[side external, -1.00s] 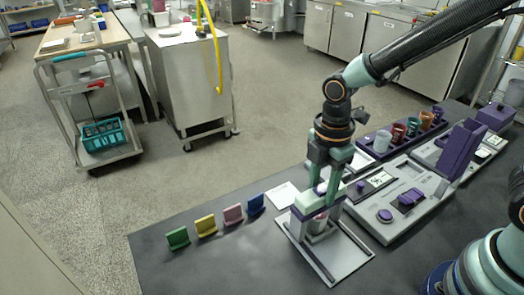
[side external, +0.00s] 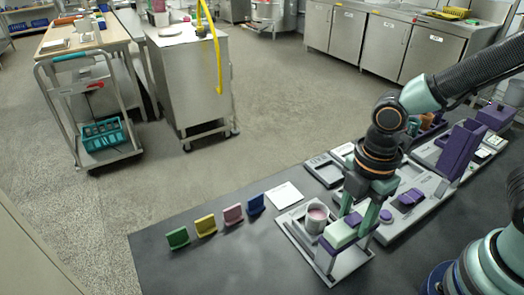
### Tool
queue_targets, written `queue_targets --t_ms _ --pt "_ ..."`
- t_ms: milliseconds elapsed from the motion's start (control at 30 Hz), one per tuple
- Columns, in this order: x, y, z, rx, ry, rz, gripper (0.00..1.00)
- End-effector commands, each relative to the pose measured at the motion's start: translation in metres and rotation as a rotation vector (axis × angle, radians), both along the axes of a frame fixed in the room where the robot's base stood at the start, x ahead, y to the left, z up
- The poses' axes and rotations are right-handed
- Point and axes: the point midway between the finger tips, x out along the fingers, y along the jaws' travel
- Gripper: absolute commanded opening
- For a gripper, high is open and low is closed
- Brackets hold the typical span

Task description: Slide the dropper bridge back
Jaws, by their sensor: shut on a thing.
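The dropper bridge (side external: 338,233) has a pale green and purple top on grey legs. It stands over the lower right part of a light grey tray (side external: 293,235). A grey cup (side external: 317,217) with pink contents stands on the tray, to the upper left of the bridge and uncovered by it. My gripper (side external: 352,224) is lowered onto the bridge's top and shut on it. The fingertips are partly hidden against the purple part, so the exact contact is hard to see.
Green, yellow, pink and blue upright cards (side external: 205,224) stand left of the tray. A white sheet (side external: 284,196) lies behind it. A grey board with purple parts (side external: 411,197) and a tall purple block (side external: 460,152) are at the right. The dark table is bare in front.

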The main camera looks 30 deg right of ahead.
Motion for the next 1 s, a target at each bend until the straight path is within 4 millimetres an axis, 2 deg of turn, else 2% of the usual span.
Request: queue_targets --t_ms 267,300,333,367,767,867,1000 --pt "-0.005 0.000 0.000 -0.006 0.012 0.007 0.00" --pt "-0.005 0.001 0.000 -0.007 0.013 0.007 0.59" --pt "-0.005 0.000 0.000 -0.006 0.012 0.008 0.70" --pt "-0.005 0.000 0.000 -0.006 0.012 0.007 0.78" --pt "-0.003 0.000 0.004 -0.004 0.008 0.004 0.78" --pt "-0.002 0.000 0.014 -0.003 0.006 0.004 0.78" --pt "-0.002 0.001 0.038 -0.001 0.002 0.004 0.78"
